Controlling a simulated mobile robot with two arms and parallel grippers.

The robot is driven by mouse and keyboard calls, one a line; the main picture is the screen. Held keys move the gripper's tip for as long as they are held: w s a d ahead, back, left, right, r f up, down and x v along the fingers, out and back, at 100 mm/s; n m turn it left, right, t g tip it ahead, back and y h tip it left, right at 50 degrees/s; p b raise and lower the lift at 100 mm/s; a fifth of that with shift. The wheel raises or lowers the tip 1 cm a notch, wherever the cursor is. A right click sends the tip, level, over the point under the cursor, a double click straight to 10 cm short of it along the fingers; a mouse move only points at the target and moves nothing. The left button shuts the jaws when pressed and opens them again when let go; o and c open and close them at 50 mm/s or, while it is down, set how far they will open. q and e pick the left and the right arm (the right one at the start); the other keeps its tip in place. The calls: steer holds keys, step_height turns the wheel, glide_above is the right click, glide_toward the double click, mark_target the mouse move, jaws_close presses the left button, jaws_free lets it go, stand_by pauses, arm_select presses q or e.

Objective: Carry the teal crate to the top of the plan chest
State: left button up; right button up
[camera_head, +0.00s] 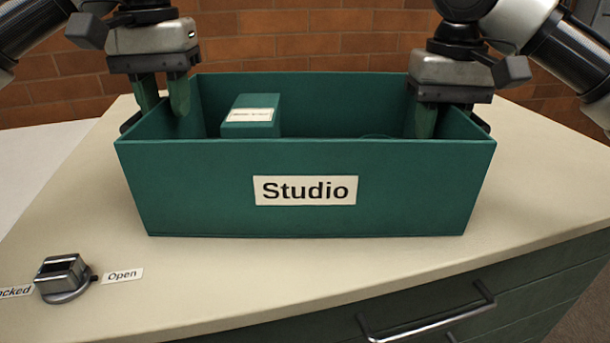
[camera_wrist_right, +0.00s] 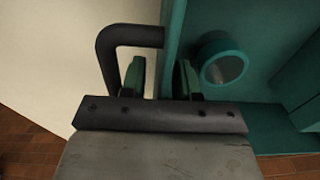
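The teal crate (camera_head: 200,190), labelled "Studio", sits upright on the cream top of the plan chest (camera_head: 540,190) and appears to rest on it. My left gripper (camera_head: 164,102) is at the crate's left end, its fingers apart, one outside the end wall and one inside. My right gripper (camera_head: 437,120) is at the right end; one finger shows inside the crate. In the right wrist view its two fingers (camera_wrist_right: 161,80) stand apart on either side of the wall, beside a dark handle (camera_wrist_right: 108,62), with a gap visible between them.
Inside the crate are a teal box (camera_head: 250,122) with a pale label and a round teal container (camera_wrist_right: 223,62). A lock knob (camera_head: 63,278) with "Locked" and "Open" labels is at front left. A drawer handle (camera_head: 430,322) is on the chest's front. A brick wall (camera_head: 300,45) stands behind.

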arm_select(q)
step_height(320, 180, up, 9)
steer(key=shift+f, duration=0.15)
arm_select(e)
steer(key=shift+r, duration=0.1)
step_height(320, 180, up, 12)
steer(key=shift+f, duration=0.1)
stand_by(0.5)
